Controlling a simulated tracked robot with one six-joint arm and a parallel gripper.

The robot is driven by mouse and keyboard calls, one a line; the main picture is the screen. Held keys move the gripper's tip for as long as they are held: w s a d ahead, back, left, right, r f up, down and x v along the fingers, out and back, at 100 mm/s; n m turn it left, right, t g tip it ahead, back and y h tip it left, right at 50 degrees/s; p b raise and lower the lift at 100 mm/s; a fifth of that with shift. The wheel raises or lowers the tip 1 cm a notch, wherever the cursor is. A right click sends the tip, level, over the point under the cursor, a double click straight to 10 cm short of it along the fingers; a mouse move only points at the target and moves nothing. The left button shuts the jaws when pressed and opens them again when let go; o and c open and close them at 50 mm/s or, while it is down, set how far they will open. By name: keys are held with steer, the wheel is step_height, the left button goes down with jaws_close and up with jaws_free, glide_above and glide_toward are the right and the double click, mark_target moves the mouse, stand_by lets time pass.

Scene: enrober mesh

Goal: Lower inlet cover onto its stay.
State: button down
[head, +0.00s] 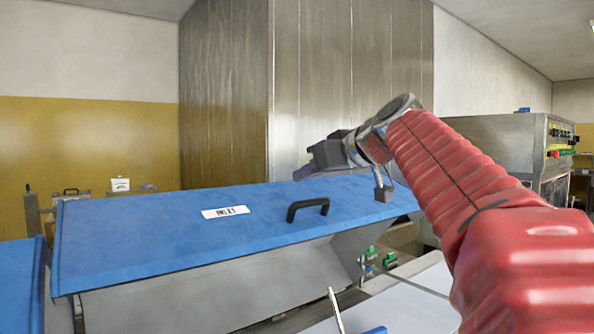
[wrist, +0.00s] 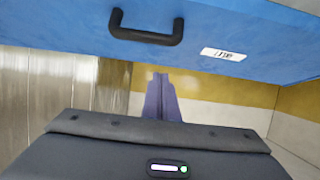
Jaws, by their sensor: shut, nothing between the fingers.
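The inlet cover (head: 150,232) is a blue sloping panel with a white label (head: 225,212) and a black handle (head: 308,208). It stands raised over grey metal sides. My gripper (head: 300,174) is above the cover's far edge, beyond the handle in the head view. In the wrist view the cover (wrist: 270,30) and its handle (wrist: 146,30) are at the top. My gripper's purple fingers (wrist: 161,80) are together, empty, and apart from the handle. A thin pale rod (head: 335,308) shows below the cover; I cannot tell whether it is the stay.
A second blue panel (head: 22,285) is at the left edge. A tall metal cabinet (head: 320,90) stands behind the cover. A grey machine with buttons (head: 505,140) is at the right. Green parts (head: 370,252) show beside the cover's right end.

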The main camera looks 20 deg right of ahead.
steer(key=x, duration=0.3)
steer(key=shift+w+a+f, duration=0.1)
steer(key=shift+w+f, duration=0.05)
steer(key=shift+w, duration=0.05)
steer(key=shift+f, duration=0.2)
steer(key=shift+s+d+f, duration=0.2)
steer(key=shift+s+f, duration=0.35)
steer(key=shift+f, duration=0.1)
steer(key=shift+s+d+f, duration=0.2)
steer(key=shift+s+f, duration=0.35)
steer(key=shift+f, duration=0.15)
